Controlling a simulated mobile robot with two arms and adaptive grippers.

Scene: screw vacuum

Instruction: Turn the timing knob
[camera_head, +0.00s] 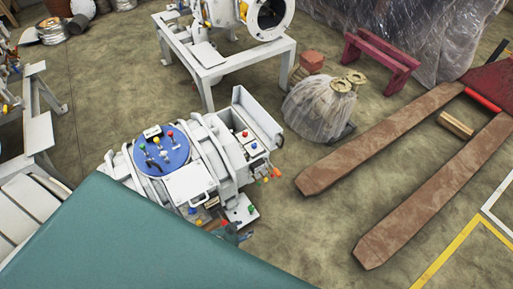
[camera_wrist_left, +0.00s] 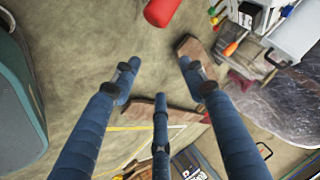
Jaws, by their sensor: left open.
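A white machine (camera_head: 188,185) stands on the floor in the middle of the head view. Its round blue plate (camera_head: 161,152) carries several small coloured knobs and levers. A white control box (camera_head: 252,143) on its right side has red and dark knobs. I cannot tell which one is the timing knob. My left gripper (camera_head: 232,234) shows small at the machine's lower front edge. In the left wrist view its three blue fingers (camera_wrist_left: 158,88) are spread open with nothing between them. Part of a white box with coloured knobs (camera_wrist_left: 283,22) shows at the upper right there. My right gripper is not seen.
A plastic-wrapped bundle (camera_head: 318,106) stands right of the machine. Rusty brown forks (camera_head: 385,135) lie on the floor further right. A white stand (camera_head: 225,62) is behind. A red cylinder (camera_wrist_left: 163,11) is at the top of the wrist view. Bare floor surrounds the machine's right side.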

